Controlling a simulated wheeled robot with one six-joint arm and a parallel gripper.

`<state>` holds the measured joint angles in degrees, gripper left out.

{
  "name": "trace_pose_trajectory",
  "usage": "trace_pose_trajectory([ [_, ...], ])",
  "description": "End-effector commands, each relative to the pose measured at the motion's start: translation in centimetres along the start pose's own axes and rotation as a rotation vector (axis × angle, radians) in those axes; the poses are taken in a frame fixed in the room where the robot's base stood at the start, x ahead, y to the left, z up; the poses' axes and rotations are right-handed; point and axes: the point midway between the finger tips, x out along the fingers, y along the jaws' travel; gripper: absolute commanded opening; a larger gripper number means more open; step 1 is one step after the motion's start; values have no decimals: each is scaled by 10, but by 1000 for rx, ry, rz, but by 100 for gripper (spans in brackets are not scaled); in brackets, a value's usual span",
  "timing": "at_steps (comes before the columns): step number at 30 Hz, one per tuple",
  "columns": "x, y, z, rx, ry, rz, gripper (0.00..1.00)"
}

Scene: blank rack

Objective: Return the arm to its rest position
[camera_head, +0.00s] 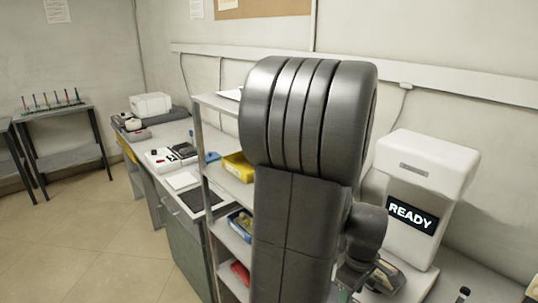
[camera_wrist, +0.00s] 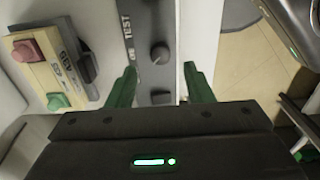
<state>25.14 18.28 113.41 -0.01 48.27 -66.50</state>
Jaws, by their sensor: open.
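My arm fills the middle of the head view as a large dark grey link, and it hides part of the shelf rack behind it. My gripper (camera_wrist: 160,88) shows in the wrist view with two green fingers spread apart and nothing between them. Beyond the fingers lies a dark panel (camera_wrist: 159,25) with a round knob and the word TEST. I cannot tell how far the fingertips are from this panel. In the head view my gripper is not clearly seen.
A beige box (camera_wrist: 48,68) with red and green buttons is left of the fingers. A white machine (camera_head: 424,190) reading READY stands right of my arm. A shelf rack (camera_head: 203,165) with bins stands left of it. A workbench (camera_head: 160,140) lies further left. Floor at left is clear.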

Motion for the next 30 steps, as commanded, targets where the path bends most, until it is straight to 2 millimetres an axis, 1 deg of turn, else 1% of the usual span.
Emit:
trace_pose_trajectory([
  [1, -11, 0, 0, 0, 2, 5, 47],
  [3, -25, 1, 0, 0, 2, 6, 47],
  [12, -85, 1, 0, 0, 2, 5, 47],
  [14, -95, 0, 0, -1, 2, 5, 47],
  [15, -78, -1, 0, 0, -3, -7, 47],
  [24, -17, -1, 0, 0, -3, -6, 47],
  [30, 20, -1, 1, 0, -3, -7, 47],
])
